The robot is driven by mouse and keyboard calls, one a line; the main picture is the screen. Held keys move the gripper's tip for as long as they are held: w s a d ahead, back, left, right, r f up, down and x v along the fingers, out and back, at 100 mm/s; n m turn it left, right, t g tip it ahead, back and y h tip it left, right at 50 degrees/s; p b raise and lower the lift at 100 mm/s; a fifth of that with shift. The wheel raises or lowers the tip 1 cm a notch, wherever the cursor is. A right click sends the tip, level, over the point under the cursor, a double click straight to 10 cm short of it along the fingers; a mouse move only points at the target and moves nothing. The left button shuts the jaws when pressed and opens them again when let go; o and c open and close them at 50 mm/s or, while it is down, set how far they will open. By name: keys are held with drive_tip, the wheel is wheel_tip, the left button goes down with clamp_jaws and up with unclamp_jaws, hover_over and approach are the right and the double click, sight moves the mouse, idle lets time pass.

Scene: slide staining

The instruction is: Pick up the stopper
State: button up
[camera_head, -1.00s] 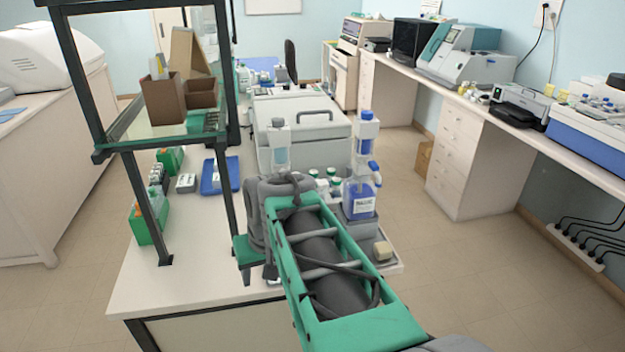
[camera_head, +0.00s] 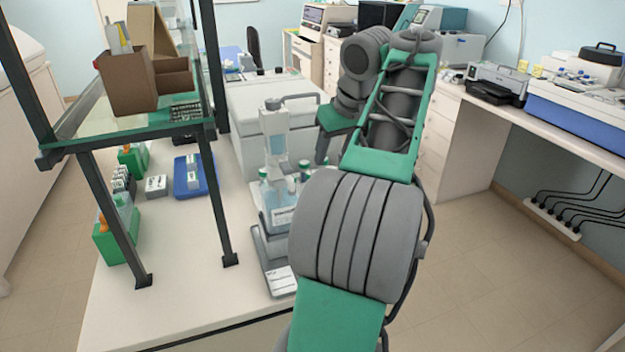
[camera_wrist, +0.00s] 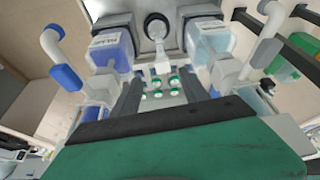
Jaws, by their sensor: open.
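I cannot make out the stopper for certain. In the wrist view a small pale, clear piece (camera_wrist: 161,62) stands upright beyond my fingers, below a dark round ring; I cannot tell whether it is the stopper. My gripper (camera_wrist: 160,88) is open, its two dark fingers apart with nothing held between them. Several green-capped bottles (camera_wrist: 173,82) show between and beyond the fingers. In the head view my gripper (camera_head: 322,150) hangs above the bottle stand, and my arm hides the stand's right side.
Pump bottles with blue liquid stand on both sides in the wrist view, left (camera_wrist: 112,47) and right (camera_wrist: 216,37). A dark-framed shelf (camera_head: 130,135) rises left. The front bench top (camera_head: 200,300) is clear.

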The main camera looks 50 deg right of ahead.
drive_tip(key=b+x, duration=0.5)
drive_tip(key=x, duration=0.2)
drive_tip(key=shift+w+a, duration=0.2)
drive_tip(key=shift+r, duration=0.2)
drive_tip(key=shift+c, duration=0.2)
clamp_jaws()
